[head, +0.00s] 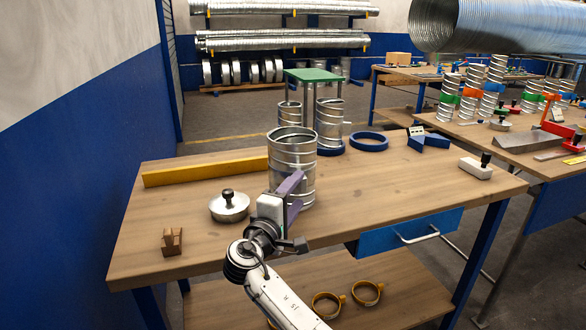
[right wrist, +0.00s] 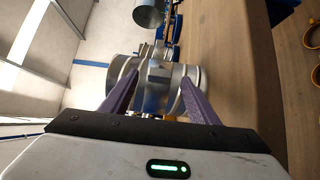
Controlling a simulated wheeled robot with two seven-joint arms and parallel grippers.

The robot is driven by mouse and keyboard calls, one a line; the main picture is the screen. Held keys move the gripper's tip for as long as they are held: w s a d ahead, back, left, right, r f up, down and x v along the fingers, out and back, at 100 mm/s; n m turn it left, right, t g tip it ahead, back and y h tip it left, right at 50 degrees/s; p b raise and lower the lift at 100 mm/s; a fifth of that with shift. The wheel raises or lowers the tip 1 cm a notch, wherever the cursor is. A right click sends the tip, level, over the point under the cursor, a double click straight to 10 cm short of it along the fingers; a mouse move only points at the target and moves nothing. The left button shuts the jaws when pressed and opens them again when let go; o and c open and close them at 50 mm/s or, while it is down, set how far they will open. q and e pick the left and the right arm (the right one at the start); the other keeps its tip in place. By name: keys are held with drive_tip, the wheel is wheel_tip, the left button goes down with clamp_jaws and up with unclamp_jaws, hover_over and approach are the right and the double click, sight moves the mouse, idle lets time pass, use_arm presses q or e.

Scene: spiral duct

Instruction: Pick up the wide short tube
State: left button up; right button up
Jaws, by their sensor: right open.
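The wide short tube (head: 291,148) is a shiny ribbed metal cylinder standing upright, open at the top, on the wooden bench. My right gripper (head: 294,196) is at its near side, with purple fingers one above the other. In the right wrist view the tube (right wrist: 158,75) lies sideways in the picture, ahead of the open fingers of the right gripper (right wrist: 160,102). The fingers overlap its two end parts in that view; whether they touch it I cannot tell. My left gripper is not in view.
Behind the tube, a green-topped stand (head: 313,75) and another metal tube (head: 329,122) stand close. The bench's right front is clear.

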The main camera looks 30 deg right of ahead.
sight(294, 171)
drive_tip(key=shift+x, duration=1.45)
drive_tip(key=c, duration=1.2)
drive_tip(key=shift+r, duration=0.1)
clamp_jaws()
